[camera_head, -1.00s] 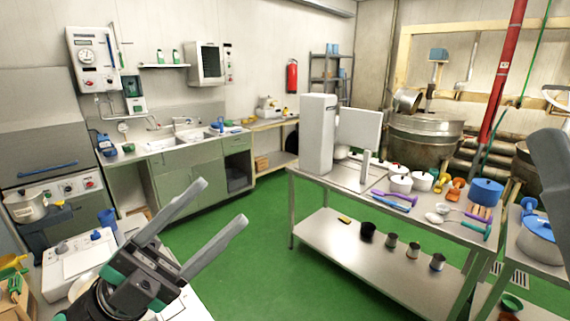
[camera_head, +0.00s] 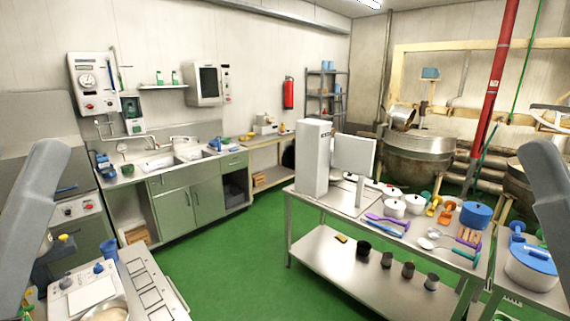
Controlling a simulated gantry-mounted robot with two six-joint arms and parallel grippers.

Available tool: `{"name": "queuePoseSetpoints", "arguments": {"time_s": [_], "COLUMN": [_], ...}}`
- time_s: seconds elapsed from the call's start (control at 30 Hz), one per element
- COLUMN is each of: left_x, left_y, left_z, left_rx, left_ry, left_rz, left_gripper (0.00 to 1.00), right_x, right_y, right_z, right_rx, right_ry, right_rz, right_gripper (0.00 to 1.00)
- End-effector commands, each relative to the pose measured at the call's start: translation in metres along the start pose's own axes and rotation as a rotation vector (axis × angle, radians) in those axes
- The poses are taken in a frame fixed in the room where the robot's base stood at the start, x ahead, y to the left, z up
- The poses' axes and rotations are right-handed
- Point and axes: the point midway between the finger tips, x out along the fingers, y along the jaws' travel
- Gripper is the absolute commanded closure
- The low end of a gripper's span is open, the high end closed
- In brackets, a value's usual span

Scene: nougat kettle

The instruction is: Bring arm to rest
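A grey link of my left arm (camera_head: 38,205) rises along the left edge of the head view. A matching grey link of my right arm (camera_head: 552,195) stands at the right edge. Neither gripper shows in the picture, so I cannot see their fingers or whether they hold anything.
A steel table (camera_head: 325,245) with a lower shelf stands right of centre, carrying white pots (camera_head: 393,207), utensils and a blue pot (camera_head: 475,214). Another blue-lidded pot (camera_head: 532,264) is near my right arm. Green floor (camera_head: 235,265) lies clear in the middle. A large kettle (camera_head: 420,155) stands behind.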

Motion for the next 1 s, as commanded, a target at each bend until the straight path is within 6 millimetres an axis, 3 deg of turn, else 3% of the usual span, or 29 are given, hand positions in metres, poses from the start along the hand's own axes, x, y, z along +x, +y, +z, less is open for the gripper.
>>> {"name": "queuePoseSetpoints", "arguments": {"time_s": [0.03,0.2,0.3,0.43,0.63,0.73,0.87,1.0], "left_x": [0.037,0.092,0.111,0.119,0.113,0.099,0.063,0.012], "left_y": [0.0,-0.001,-0.001,-0.001,-0.001,-0.001,-0.001,-0.001], "left_z": [-0.034,-0.085,-0.102,-0.109,-0.103,-0.091,-0.058,-0.011], "left_rx": [0.0,0.0,0.0,0.0,0.0,0.0,-0.001,-0.001], "left_ry": [0.0,0.0,0.0,0.0,0.0,0.0,0.0,0.0], "left_rz": [0.0,-0.001,-0.001,-0.001,-0.002,-0.002,-0.002,-0.002], "left_gripper": [0.39,0.39,0.39,0.39,0.39,0.39,0.39,0.39], "right_x": [0.037,0.092,0.111,0.119,0.112,0.099,0.063,0.012], "right_y": [0.0,0.0,0.0,0.0,0.0,0.0,0.0,0.0], "right_z": [-0.034,-0.085,-0.102,-0.109,-0.103,-0.09,-0.058,-0.01], "right_rx": [0.0,0.0,0.0,0.0,0.0,0.0,0.0,0.0], "right_ry": [0.0,0.0,0.0,0.0,-0.001,-0.001,-0.001,-0.001], "right_rz": [0.0,0.0,0.0,0.0,0.0,0.0,0.0,0.0], "right_gripper": [0.5,0.5,0.5,0.5,0.5,0.5,0.5,0.5]}}
